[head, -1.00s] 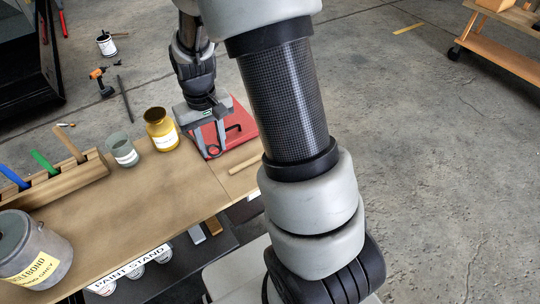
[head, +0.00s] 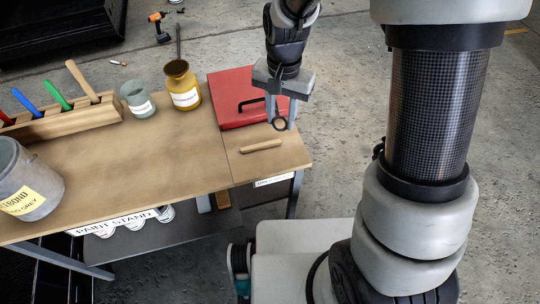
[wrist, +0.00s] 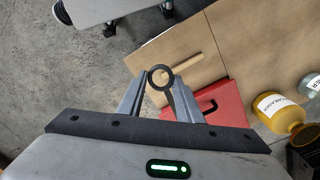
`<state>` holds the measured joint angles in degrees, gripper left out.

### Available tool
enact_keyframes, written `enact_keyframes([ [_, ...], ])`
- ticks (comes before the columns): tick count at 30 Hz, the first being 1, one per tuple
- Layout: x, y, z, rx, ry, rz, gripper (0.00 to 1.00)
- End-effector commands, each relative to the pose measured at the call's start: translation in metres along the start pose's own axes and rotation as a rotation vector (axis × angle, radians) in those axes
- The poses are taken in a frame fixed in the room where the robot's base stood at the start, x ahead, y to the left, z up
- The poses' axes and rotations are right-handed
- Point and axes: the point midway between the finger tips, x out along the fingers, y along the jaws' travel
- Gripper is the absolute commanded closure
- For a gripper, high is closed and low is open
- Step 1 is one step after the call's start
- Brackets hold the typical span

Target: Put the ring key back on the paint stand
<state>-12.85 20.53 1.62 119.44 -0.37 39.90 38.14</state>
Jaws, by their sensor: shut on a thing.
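My gripper (head: 281,122) is shut on the dark ring key (head: 280,124), its round loop showing between the fingertips. In the wrist view the ring key (wrist: 160,77) sits between the two grey fingers, loop outward and shank running back toward the palm. The gripper hangs at the right end of the brown bench top, by the front right corner of the red case. The paint stand appears to be this bench (head: 150,175); a white PAINT STAND sign (head: 120,221) shows below its front edge. The key appears held above the surface; the exact height is unclear.
A red case (head: 232,113) with a black handle and a wooden dowel (head: 260,146) lie near the gripper. A yellow jar (head: 182,85), a grey-green jar (head: 138,100), a wooden tool rack (head: 60,122) and a grey bucket (head: 28,180) stand left. The bench middle is clear.

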Motion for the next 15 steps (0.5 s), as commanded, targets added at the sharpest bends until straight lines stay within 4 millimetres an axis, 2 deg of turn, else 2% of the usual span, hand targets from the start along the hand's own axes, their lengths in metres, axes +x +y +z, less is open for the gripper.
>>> enact_keyframes([
  [1,0.028,-0.014,0.014,0.054,0.001,-0.001,0.84],
  [6,0.051,-0.043,0.046,0.244,0.003,-0.001,0.84],
  [11,0.066,-0.051,0.059,0.32,0.002,0.003,0.84],
  [15,0.093,-0.051,0.059,0.329,0.001,0.004,0.84],
])
